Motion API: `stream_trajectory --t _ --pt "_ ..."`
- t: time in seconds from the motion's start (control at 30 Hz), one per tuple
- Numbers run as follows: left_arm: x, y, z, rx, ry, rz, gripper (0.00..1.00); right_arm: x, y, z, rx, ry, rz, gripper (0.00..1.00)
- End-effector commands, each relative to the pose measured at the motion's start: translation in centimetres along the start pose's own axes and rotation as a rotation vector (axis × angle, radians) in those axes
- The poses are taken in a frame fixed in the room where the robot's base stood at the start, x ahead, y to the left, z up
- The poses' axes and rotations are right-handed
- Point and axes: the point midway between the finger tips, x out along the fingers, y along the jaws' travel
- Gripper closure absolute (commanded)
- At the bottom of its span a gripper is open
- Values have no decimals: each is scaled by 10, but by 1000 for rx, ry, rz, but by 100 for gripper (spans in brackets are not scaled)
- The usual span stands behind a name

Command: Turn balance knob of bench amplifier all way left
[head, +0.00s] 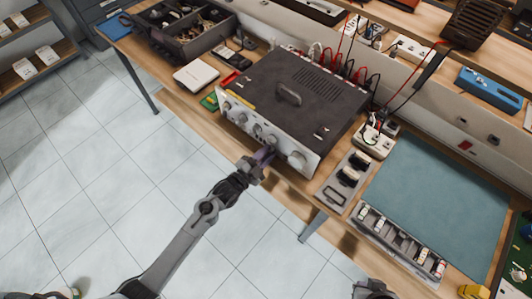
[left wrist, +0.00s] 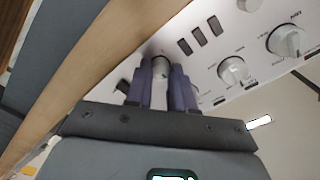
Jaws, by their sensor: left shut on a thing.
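The bench amplifier (head: 305,92) is a dark-topped box with a pale front panel carrying several knobs, standing at the bench's front edge. My left gripper (head: 265,155) is at the panel's lower right part, just left of the large knob (head: 297,160). In the left wrist view its purple fingers (left wrist: 161,85) are shut on a silver knob (left wrist: 160,90), one finger on each side. The fingers hide this knob's label and pointer, so I cannot tell its setting. A dark piece of my right arm (head: 373,290) shows at the bottom edge; its jaws cannot be made out.
Other knobs (left wrist: 232,71) and a larger knob (left wrist: 287,41) sit close beside the held one. Red and black cables rise behind the amplifier. A metal tray (head: 346,180), a teal mat (head: 435,195) and a parts case (head: 185,30) flank it. The tiled floor in front is clear.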

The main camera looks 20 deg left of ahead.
Motion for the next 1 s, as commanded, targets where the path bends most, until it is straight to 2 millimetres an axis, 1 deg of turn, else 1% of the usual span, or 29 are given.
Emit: stream_trajectory --t 0.03,0.4,1.0 --pt "0 -2 -1 -30 -1 1 100 -4 1 -1 -2 0 1 100" --pt "0 -2 -2 -358 -1 1 100 -23 3 -7 -7 -1 6 100" --pt "0 -2 -1 -929 -1 -1 100 -49 1 -16 2 0 -1 100"
